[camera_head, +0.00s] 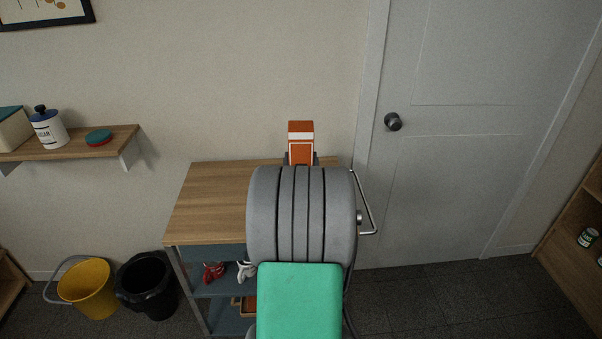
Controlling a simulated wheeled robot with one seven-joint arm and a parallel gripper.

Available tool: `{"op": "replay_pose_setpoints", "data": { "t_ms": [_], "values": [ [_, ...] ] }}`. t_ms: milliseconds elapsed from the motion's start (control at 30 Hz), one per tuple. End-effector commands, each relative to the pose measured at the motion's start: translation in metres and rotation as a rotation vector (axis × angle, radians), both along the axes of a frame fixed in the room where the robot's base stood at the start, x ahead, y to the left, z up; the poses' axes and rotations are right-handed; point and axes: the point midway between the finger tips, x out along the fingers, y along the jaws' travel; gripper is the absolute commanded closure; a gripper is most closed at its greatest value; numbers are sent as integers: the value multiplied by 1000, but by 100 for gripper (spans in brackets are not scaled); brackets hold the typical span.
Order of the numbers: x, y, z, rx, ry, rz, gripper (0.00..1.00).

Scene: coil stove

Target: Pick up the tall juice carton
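The tall juice carton (301,148) is orange with a white band near its top. It stands upright at the back of a wood-topped cart (215,195), close to the wall. Its lower part is hidden behind my grey and green arm. Small grey parts of my gripper (301,159) show at the left and right sides of the carton. The rest of my gripper is hidden by my arm, and I cannot tell whether the fingers touch the carton.
The left part of the cart top is bare. A metal rail (367,205) runs along the cart's right side, near the closed door (480,150). Red and white items sit on the shelf below. A yellow bucket (88,290) and a black bin (148,285) stand left.

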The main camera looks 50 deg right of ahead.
Motion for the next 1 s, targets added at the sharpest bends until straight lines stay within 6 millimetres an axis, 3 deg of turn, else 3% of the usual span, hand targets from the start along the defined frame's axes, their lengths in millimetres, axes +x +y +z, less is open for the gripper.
{"op": "replay_pose_setpoints", "data": {
  "t_ms": [567,1000],
  "values": [
    [0,0,0,0,0,1,100],
    [1,-1,9,-10,-8,1,100]
  ]
}}
